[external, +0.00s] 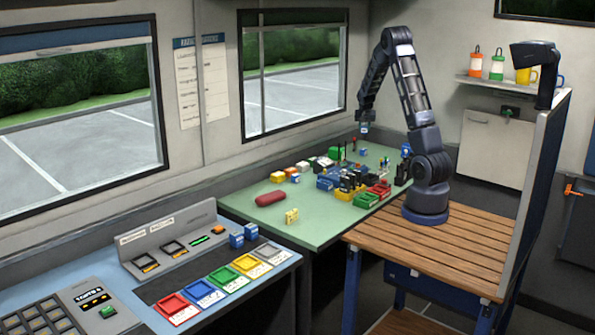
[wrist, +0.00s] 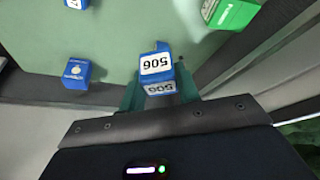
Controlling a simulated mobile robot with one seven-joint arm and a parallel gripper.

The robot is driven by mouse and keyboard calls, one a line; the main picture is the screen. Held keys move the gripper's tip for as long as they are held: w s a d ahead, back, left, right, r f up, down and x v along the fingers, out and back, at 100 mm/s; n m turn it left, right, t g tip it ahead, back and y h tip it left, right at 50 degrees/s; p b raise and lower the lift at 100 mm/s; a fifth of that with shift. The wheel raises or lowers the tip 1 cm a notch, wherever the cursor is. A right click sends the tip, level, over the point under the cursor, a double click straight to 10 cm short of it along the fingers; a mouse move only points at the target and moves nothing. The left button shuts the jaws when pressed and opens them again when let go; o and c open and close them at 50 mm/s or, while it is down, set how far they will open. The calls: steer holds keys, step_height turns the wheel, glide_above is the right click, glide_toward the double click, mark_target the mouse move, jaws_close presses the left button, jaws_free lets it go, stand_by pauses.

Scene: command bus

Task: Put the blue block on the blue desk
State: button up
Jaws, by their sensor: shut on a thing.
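My gripper (external: 364,130) is above the far part of the green table. In the wrist view, my gripper (wrist: 158,88) is shut on a blue block (wrist: 157,48) with white faces marked 506. The blue desk (external: 62,268) is at the lower left of the external view, well away from my gripper. Two other blue blocks (external: 236,240) stand together at its back right.
The green table (external: 243,208) holds a red roll (external: 271,198), a yellow block (external: 292,216), green and red trays (external: 366,200) and many small items. The blue desk carries colored trays (external: 222,275) and a raised console. Another blue block (wrist: 76,73) and a green block (wrist: 233,13) lie below my gripper.

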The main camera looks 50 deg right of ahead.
steer(key=w+a+f+n+t+y, duration=0.1)
steer(key=w+a+n, duration=0.25)
steer(key=a, duration=1.05)
steer(key=w+a+f+n, duration=0.15)
steer(key=w+a, duration=0.35)
steer(key=a, duration=0.9)
steer(key=w+a+n+t+y, duration=0.1)
steer(key=w+a+n, duration=0.3)
steer(key=a, duration=1)
step_height(320, 180, up, 5)
steer(key=n+y, duration=0.2)
glide_above(311, 185)
steer(key=s, duration=0.2)
step_height(311, 185, down, 20)
steer(key=shift+w+r, duration=0.1)
steer(key=shift+w, duration=0.05)
steer(key=shift+f, duration=0.2)
steer(key=o, duration=1)
steer(key=shift+c, duration=0.2)
